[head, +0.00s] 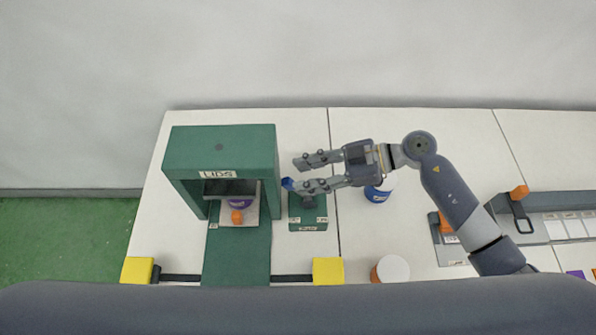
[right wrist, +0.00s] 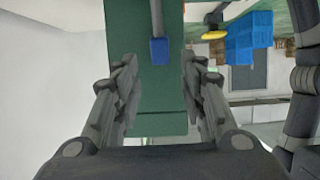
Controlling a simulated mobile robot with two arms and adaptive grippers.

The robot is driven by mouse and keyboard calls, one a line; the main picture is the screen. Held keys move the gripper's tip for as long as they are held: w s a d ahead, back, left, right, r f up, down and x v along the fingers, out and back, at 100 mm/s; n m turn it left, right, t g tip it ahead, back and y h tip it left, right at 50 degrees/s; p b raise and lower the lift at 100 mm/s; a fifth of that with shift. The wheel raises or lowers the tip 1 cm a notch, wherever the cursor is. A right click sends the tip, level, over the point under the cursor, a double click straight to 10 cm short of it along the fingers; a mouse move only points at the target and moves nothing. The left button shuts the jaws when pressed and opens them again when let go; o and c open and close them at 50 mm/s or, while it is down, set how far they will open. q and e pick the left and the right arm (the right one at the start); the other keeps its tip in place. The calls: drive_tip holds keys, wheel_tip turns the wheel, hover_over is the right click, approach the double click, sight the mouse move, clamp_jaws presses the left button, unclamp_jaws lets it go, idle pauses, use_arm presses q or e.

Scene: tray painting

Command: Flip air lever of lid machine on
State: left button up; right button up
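The green lid machine (head: 218,145), labelled LIDS, stands on the left of the white table. Right of it is a small green box (head: 308,222) with labels. A lever with a blue tip (head: 287,184) rises by this box. In the right wrist view the blue lever tip (right wrist: 159,50) shows on its grey rod, ahead of the gripper and between the lines of its fingers. My right gripper (head: 296,173) is open, with its fingers pointing left at the lever; in the head view the lower finger overlaps the lever. I cannot tell whether they touch. My left gripper is out of view.
A purple and orange item (head: 238,205) sits under the machine. Yellow blocks (head: 328,271) flank the green strip in front. A blue and white container (head: 379,192) stands beneath my right wrist. A white-topped container (head: 392,269) stands at the front. A grey station with an orange knob (head: 519,192) is at right.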

drive_tip(key=shift+x, duration=1.25)
clamp_jaws()
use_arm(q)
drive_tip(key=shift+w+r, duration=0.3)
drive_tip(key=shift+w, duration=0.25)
